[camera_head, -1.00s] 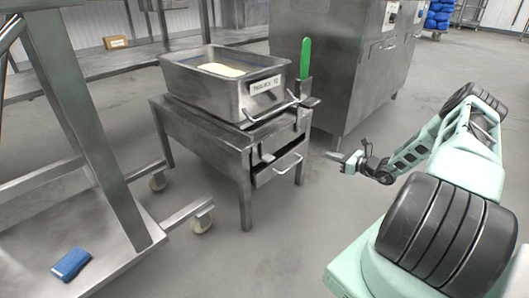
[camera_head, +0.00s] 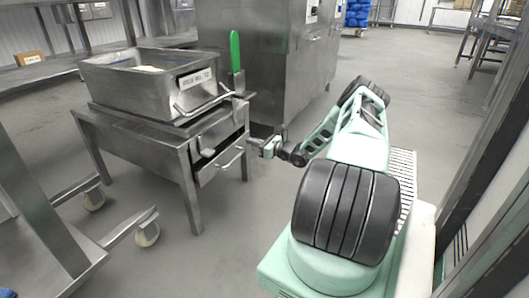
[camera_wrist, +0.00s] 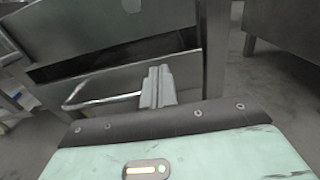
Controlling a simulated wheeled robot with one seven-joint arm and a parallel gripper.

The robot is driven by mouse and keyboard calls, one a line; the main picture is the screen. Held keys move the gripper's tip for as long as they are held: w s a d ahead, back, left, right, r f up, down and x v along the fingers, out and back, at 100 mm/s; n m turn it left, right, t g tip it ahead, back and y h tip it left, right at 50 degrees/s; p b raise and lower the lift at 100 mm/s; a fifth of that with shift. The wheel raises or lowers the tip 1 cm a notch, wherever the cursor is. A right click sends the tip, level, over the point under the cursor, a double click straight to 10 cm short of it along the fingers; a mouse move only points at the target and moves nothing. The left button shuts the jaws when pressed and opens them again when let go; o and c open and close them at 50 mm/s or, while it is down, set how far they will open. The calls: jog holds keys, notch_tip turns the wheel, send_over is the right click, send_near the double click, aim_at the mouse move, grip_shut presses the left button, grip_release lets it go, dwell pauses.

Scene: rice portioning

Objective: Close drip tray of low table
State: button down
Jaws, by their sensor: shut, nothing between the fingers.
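The low metal table (camera_head: 150,130) stands left of my arm in the head view. Its drip tray (camera_head: 209,173) sits under the table top at the right end and stands out a little, with a dark gap above its front. The tray has a bar handle (camera_head: 231,160). In the wrist view, the tray front (camera_wrist: 120,80) and its handle (camera_wrist: 85,101) are just ahead. My gripper (camera_head: 262,146) is shut and empty, just right of the tray in the head view. Its fingers (camera_wrist: 157,88) overlap the right part of the tray front in the wrist view; I cannot tell whether they touch it.
A metal tub (camera_head: 150,88) with pale contents and a green-handled tool (camera_head: 235,55) rest on the table. A large steel cabinet (camera_head: 265,60) stands behind it. A wheeled frame (camera_head: 60,215) is at the left. The floor (camera_head: 190,262) in front is clear.

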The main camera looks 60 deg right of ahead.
aim_at(241, 137)
jog(key=shift+w+a+b, duration=0.1)
jog(key=shift+w+b, duration=0.5)
jog(key=shift+w, duration=0.8)
jog(key=w, duration=0.4)
jog(key=shift+w+a, duration=0.15)
jog(key=shift+w, duration=0.2)
jog(key=shift+r, duration=0.1)
jog(key=shift+w+r, duration=0.1)
jog(key=shift+w, duration=0.05)
